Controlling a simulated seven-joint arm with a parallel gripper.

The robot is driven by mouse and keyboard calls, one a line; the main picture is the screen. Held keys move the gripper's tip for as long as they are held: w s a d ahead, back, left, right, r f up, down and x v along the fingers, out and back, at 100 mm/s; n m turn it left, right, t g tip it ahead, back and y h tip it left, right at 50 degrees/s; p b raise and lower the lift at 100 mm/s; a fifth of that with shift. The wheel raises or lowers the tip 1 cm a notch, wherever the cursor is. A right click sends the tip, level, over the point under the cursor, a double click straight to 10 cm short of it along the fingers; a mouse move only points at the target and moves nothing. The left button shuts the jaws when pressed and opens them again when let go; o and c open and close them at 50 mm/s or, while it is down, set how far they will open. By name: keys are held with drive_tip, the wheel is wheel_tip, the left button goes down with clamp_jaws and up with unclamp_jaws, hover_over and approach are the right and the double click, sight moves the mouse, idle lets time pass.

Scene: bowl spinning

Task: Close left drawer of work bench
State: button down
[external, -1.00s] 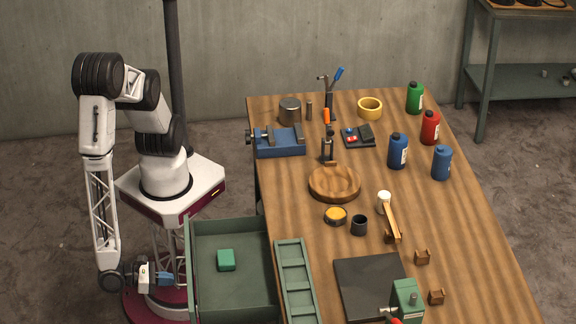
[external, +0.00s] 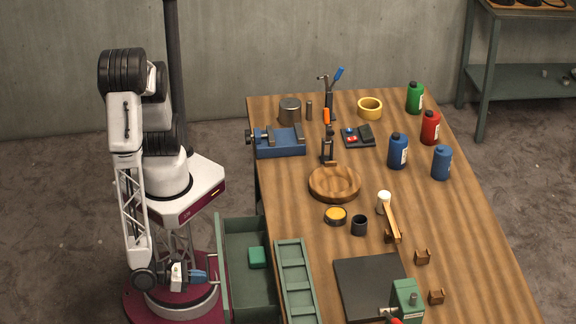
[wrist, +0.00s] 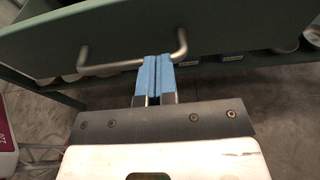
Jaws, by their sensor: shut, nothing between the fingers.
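The green drawer (external: 246,236) of the work bench sticks out partway from the bench's left side, with a small green box (external: 257,257) inside it. Its front panel and metal handle (wrist: 126,66) fill the upper part of the wrist view. My gripper (external: 208,276) is at the outer face of the drawer front, its blue fingertips together. In the wrist view the fingertips (wrist: 155,60) are at the handle, near its right end, with nothing between them. I cannot tell whether the tips touch the panel.
The wooden bench top (external: 450,240) carries a blue vise (external: 280,142), a round wooden bowl (external: 335,183), several bottles and a green tray (external: 294,280) near the drawer. The floor left of my base is clear.

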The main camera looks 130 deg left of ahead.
approach(251, 287)
drive_tip(key=w+a, duration=0.1)
drive_tip(key=a, duration=0.1)
drive_tip(key=w+a+r, duration=0.1)
drive_tip(key=w+a, duration=0.1)
drive_tip(key=w+a+r, duration=0.1)
drive_tip(key=w+a, duration=0.1)
drive_tip(key=shift+w+r, duration=0.25)
drive_tip(key=shift+w+a+r, duration=0.1)
drive_tip(key=shift+w+a, duration=0.45)
drive_tip(key=shift+w, duration=0.1)
drive_tip(key=shift+d, duration=0.1)
drive_tip(key=v, duration=1.4)
drive_tip(key=shift+s, duration=0.3)
